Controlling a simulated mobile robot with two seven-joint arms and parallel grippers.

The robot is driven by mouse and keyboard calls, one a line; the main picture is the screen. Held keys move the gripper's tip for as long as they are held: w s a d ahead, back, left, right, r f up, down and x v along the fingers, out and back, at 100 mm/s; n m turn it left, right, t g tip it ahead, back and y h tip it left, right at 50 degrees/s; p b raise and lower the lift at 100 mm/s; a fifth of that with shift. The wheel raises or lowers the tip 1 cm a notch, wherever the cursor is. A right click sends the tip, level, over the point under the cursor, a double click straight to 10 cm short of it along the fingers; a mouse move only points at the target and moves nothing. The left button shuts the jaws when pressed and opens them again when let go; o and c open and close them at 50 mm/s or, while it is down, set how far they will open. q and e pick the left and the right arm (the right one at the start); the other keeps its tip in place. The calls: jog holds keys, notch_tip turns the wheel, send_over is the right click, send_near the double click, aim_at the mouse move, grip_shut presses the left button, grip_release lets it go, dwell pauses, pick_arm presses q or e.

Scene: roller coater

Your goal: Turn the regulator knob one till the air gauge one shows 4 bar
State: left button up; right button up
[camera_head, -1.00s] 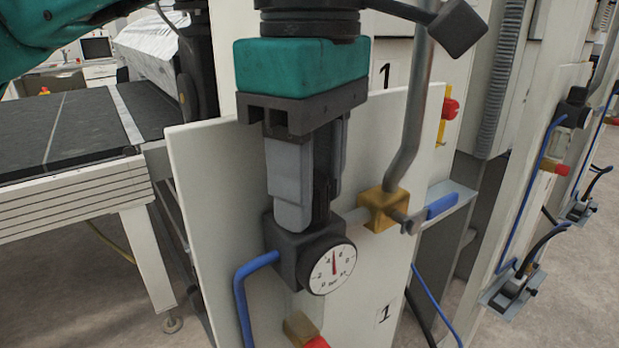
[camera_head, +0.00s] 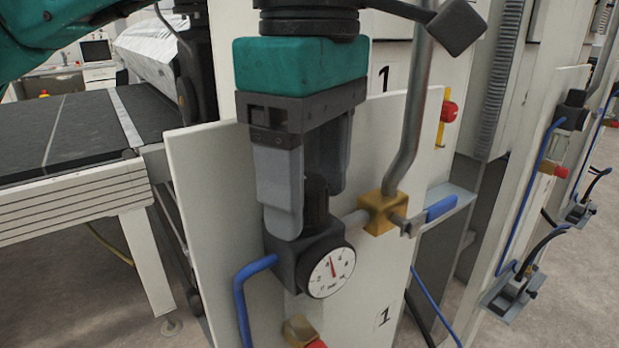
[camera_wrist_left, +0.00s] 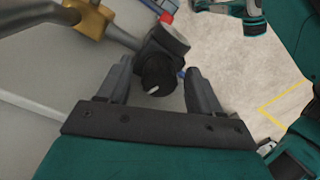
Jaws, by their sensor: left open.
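The black regulator knob (camera_head: 316,203) stands upright on top of the dark regulator body (camera_head: 288,262) on the white panel marked 1. The round white air gauge (camera_head: 331,272) with a red needle sits on the body's front. The needle points up and slightly left; its exact reading is too small to tell. My left gripper (camera_head: 308,212) is above the regulator, open, fingers pointing down on either side of the knob. In the left wrist view the knob (camera_wrist_left: 157,75), with a white mark, lies between the spread fingers, with gaps at both sides.
A brass fitting (camera_head: 382,211) with a metal pipe (camera_head: 412,130) stands close right of the gripper. A blue-handled valve (camera_head: 440,208) is beyond it. A blue hose (camera_head: 240,295) leaves the regulator at left. A conveyor (camera_head: 75,130) stands at far left.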

aim_at(313, 181)
pick_arm(q)
notch_tip(313, 181, up, 13)
jog(key=p, duration=0.2)
jog(key=shift+f+p, duration=0.2)
jog(key=shift+p, duration=0.2)
pick_arm(e)
notch_tip(313, 181, up, 3)
jog(key=shift+f, duration=0.1)
pick_arm(q)
jog(key=shift+d, duration=0.15)
